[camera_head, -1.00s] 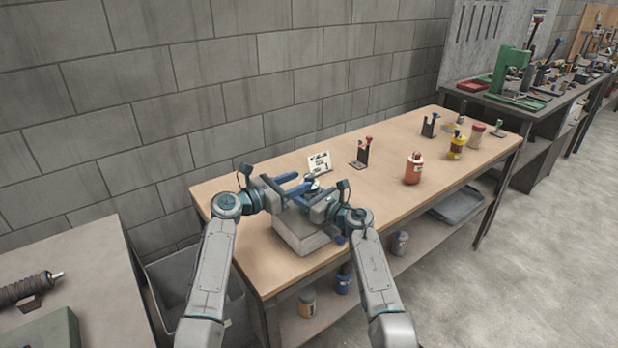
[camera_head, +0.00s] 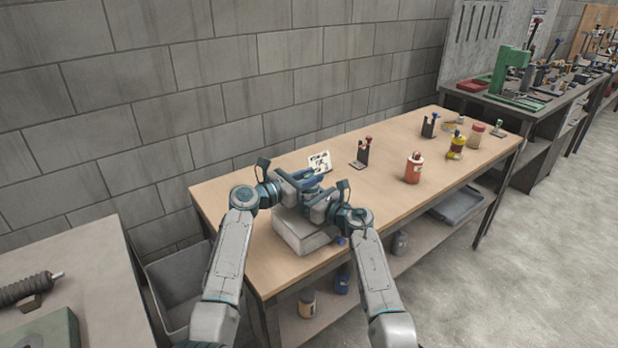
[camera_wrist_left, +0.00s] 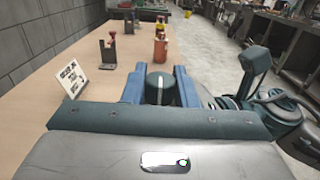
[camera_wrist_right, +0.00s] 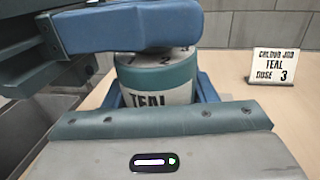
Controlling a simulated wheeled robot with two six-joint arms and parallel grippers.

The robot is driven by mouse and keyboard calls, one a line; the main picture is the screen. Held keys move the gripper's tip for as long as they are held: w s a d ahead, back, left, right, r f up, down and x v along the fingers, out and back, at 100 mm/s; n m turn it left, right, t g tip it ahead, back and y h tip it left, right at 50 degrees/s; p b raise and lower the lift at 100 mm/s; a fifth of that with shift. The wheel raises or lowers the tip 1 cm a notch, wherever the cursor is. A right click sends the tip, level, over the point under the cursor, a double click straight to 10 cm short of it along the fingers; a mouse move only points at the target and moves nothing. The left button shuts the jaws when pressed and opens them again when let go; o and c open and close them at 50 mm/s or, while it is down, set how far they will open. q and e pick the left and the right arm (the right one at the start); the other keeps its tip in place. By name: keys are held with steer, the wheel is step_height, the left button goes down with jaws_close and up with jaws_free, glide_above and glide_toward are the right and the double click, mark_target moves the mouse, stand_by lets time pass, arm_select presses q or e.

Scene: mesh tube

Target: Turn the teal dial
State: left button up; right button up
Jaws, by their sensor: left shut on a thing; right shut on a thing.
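The teal dial (camera_wrist_left: 159,88) is a dark teal knob with a white line on its top. In the left wrist view it stands between the blue fingers of my left gripper (camera_wrist_left: 158,78), which is shut on it. The teal container (camera_wrist_right: 158,75) is white with a teal band, the word TEAL and numbers on its top. My right gripper (camera_wrist_right: 158,88) is shut on its body, with a blue finger on each side. A left finger (camera_wrist_right: 130,30) hides the dial in the right wrist view. In the head view my wrists mostly hide the container.
A card (camera_wrist_right: 285,68) reading TEAL DOSE 3 stands on the wooden table (camera_head: 385,190). A grey box (camera_head: 300,236) is below my grippers. A black stand (camera_head: 362,154), an orange-red bottle (camera_head: 413,169) and a yellow bottle (camera_head: 456,146) stand farther right.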

mark_target(309, 175)
arm_select(q)
steer(key=n+t+y, duration=0.2)
steer(key=shift+s+d+t, duration=0.1)
steer(key=shift+t, duration=0.2)
steer(key=shift+n+t+y, duration=1.1)
steer(key=shift+n+y, duration=0.2)
steer(key=shift+y, duration=0.4)
steer(key=o, duration=1)
step_height(309, 175, up, 10)
steer(key=shift+f, duration=0.1)
